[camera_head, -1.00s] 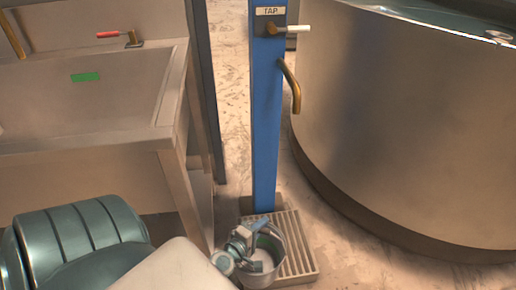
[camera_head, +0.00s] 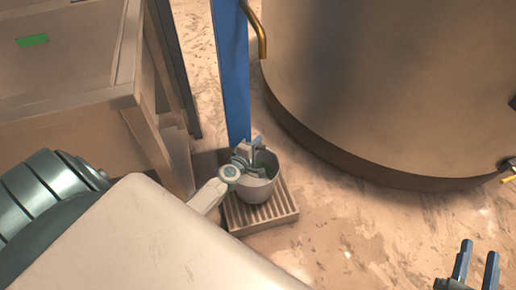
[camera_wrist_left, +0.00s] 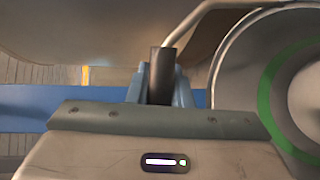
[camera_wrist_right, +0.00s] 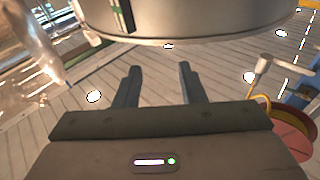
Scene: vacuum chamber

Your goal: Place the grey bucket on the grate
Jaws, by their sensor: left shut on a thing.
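The grey bucket (camera_head: 264,192) is upright over the slatted grate (camera_head: 282,217) at the foot of the blue post, in the head view. Its base overlaps the grate's middle; I cannot tell whether it touches or hovers just above. My left gripper (camera_head: 250,153) is at the bucket's rim, shut on its handle. In the left wrist view the dark handle grip (camera_wrist_left: 162,75) is between the fingers, and the bucket (camera_wrist_left: 232,62) with a green ring inside shows at right. My right gripper (camera_head: 477,262) is open and empty at the lower right, far from the bucket.
A large round metal vessel (camera_head: 390,90) stands to the right. A sink frame (camera_head: 75,110) stands at left. The floor (camera_head: 350,235) right of the grate is clear.

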